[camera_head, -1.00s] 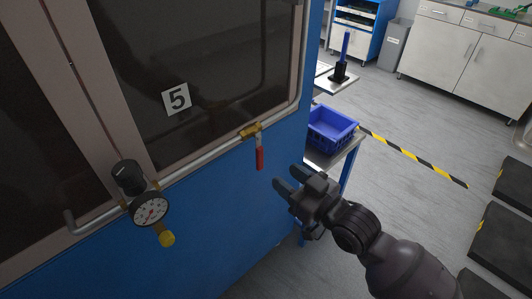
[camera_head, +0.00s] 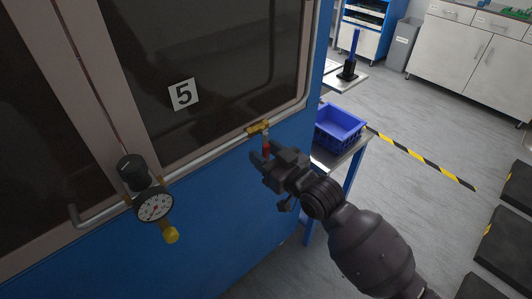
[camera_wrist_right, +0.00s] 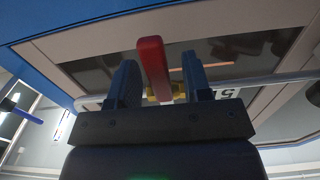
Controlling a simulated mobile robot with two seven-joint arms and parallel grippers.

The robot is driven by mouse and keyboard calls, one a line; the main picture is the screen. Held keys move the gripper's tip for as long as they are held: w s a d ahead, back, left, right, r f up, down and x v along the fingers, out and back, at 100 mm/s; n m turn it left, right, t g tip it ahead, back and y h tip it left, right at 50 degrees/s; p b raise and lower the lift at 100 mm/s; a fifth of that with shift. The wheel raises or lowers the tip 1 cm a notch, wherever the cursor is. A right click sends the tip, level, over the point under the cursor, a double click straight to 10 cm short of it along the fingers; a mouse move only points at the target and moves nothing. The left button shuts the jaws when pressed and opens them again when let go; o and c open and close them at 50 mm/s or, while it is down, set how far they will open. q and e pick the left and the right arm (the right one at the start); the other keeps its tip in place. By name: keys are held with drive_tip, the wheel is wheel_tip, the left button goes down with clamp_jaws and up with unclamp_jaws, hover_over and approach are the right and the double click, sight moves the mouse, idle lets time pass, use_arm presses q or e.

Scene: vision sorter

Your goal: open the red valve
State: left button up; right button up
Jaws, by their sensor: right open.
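The red valve handle (camera_head: 266,146) hangs down from a brass valve body (camera_head: 258,127) on the pipe along the blue machine. My right gripper (camera_head: 261,155) is at the handle and hides its lower part in the head view. In the right wrist view the red handle (camera_wrist_right: 153,62) stands between the two open fingers (camera_wrist_right: 160,82), with a gap visible on either side. The brass body (camera_wrist_right: 165,91) shows behind it. My left gripper is in neither view.
A round gauge (camera_head: 154,205) with a black knob (camera_head: 132,170) and a yellow cap (camera_head: 170,235) sits left on the same pipe. A blue crate (camera_head: 340,127) stands on a side table right of the machine.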

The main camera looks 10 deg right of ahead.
clamp_jaws()
drive_tip(key=shift+s+a+r+m+p, duration=0.2)
drive_tip(key=shift+a+r+m+p, duration=0.1)
drive_tip(key=shift+m+p, duration=0.45)
drive_tip(key=shift+s+a+r+m+p, duration=0.1)
drive_tip(key=shift+s+a+m+p, duration=0.2)
drive_tip(key=shift+m+p, duration=0.6)
drive_tip(key=shift+s+a+r+m+p, duration=0.15)
drive_tip(key=shift+a+m+p, duration=0.25)
drive_tip(key=shift+m+p, duration=0.45)
drive_tip(key=shift+s+a+m+p, duration=0.35)
drive_tip(key=shift+m+p, duration=0.25)
drive_tip(key=shift+m, duration=0.5)
